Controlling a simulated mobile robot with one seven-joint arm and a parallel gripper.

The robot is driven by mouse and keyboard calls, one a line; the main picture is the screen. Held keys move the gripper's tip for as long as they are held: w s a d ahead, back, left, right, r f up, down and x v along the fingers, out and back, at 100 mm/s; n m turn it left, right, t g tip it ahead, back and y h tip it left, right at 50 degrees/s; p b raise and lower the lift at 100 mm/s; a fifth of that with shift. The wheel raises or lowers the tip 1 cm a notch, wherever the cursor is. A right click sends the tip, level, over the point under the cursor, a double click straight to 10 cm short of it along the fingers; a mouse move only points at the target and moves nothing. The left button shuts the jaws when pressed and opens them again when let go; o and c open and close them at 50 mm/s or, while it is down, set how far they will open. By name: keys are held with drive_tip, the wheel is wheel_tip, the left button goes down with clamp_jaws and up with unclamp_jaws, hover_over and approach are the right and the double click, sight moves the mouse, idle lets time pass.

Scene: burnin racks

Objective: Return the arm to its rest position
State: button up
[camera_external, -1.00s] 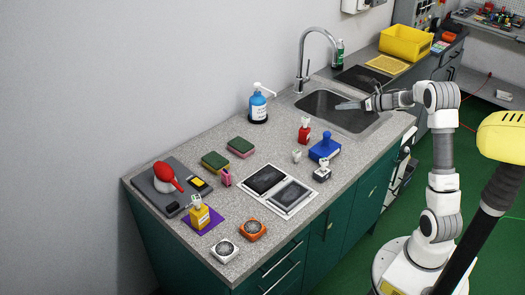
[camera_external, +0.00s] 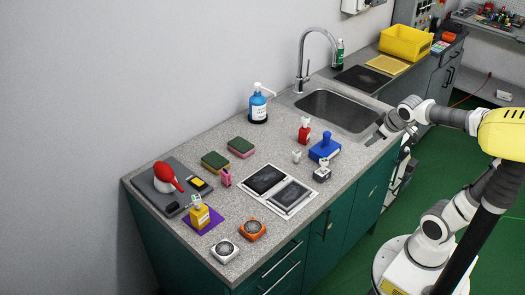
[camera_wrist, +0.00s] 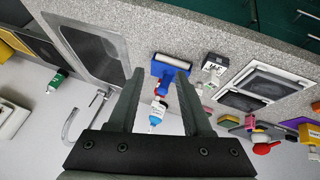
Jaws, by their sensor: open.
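My gripper (camera_external: 376,138) is at the front edge of the counter, just right of the sink, in the outside view. It points down and left and holds nothing. In the wrist view my gripper (camera_wrist: 160,73) shows two dark fingers spread apart with empty space between them. Beyond the gap are a blue roller (camera_wrist: 172,72) and a blue bottle (camera_wrist: 157,112), both apart from the fingers. My arm is bent, with its forearm reaching in from the right side of the outside view.
The sink (camera_external: 338,108) and its tall faucet (camera_external: 303,75) are beside my gripper. The speckled counter (camera_external: 215,143) carries a blue stamp-like roller (camera_external: 324,148), a red bottle (camera_external: 304,132), sponges (camera_external: 241,147) and framed dark panels (camera_external: 290,195).

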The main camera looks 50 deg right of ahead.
drive_tip(key=s+a+f+y+b, duration=0.2)
drive_tip(key=s+a+f+y, duration=0.15)
drive_tip(key=s+a, duration=0.65)
wheel_tip(320, 180, up, 13)
drive_tip(key=a+m+p, duration=0.1)
drive_tip(key=p, duration=1.2)
drive_tip(key=shift+w+a+g+h+p, duration=0.25)
drive_tip(key=shift+a+g+h+p, duration=0.05)
drive_tip(key=shift+a+h, duration=0.05)
